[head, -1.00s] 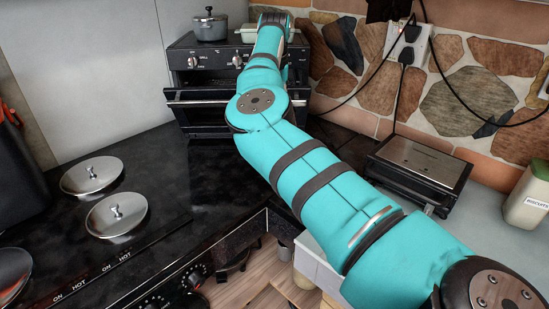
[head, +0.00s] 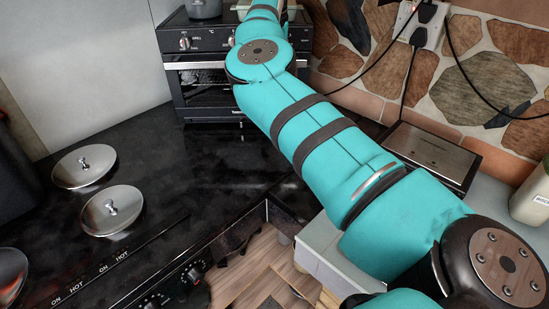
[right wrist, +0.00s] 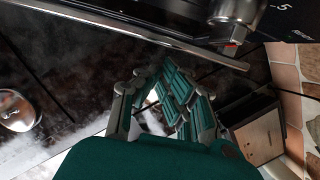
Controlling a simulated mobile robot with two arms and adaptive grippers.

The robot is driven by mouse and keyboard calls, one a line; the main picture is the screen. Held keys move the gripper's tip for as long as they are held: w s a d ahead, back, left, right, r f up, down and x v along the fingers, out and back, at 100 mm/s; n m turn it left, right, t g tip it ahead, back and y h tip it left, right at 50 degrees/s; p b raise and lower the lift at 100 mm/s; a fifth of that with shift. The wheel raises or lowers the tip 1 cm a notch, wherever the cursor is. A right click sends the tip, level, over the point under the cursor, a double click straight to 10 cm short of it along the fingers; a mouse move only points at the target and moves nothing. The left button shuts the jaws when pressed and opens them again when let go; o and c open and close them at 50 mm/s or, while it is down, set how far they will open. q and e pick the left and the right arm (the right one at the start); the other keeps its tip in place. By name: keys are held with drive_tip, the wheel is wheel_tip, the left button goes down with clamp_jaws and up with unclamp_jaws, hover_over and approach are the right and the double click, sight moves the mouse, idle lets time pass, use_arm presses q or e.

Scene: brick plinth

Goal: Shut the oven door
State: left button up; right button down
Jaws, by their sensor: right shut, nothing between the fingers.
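The small black oven (head: 205,42) stands at the back of the dark worktop in the head view. Its glass door (head: 205,92) is upright, with the handle (head: 194,65) close under the control panel. It looks shut or nearly so; a small gap cannot be ruled out. My right arm crosses in front of the oven's right side and hides part of the door. My right gripper (right wrist: 168,100) shows in the right wrist view, shut and empty, close to the oven front. The handle bar (right wrist: 150,37) and a knob (right wrist: 236,14) lie above it there. My left gripper is out of view.
A pot (head: 203,9) stands on the oven. Two round hotplate lids (head: 84,166) lie on the hob at left. A flat metal-topped appliance (head: 430,150) sits right of my arm, under a wall socket (head: 421,22). A pale container (head: 531,195) is at the right edge. The worktop before the oven is clear.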

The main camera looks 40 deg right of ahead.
drive_tip(key=shift+r, duration=0.1)
drive_tip(key=v, duration=1.1)
drive_tip(key=shift+s+r, duration=0.15)
drive_tip(key=shift+r, duration=0.25)
drive_tip(key=shift+a+f, duration=0.1)
drive_tip(key=shift+a, duration=0.05)
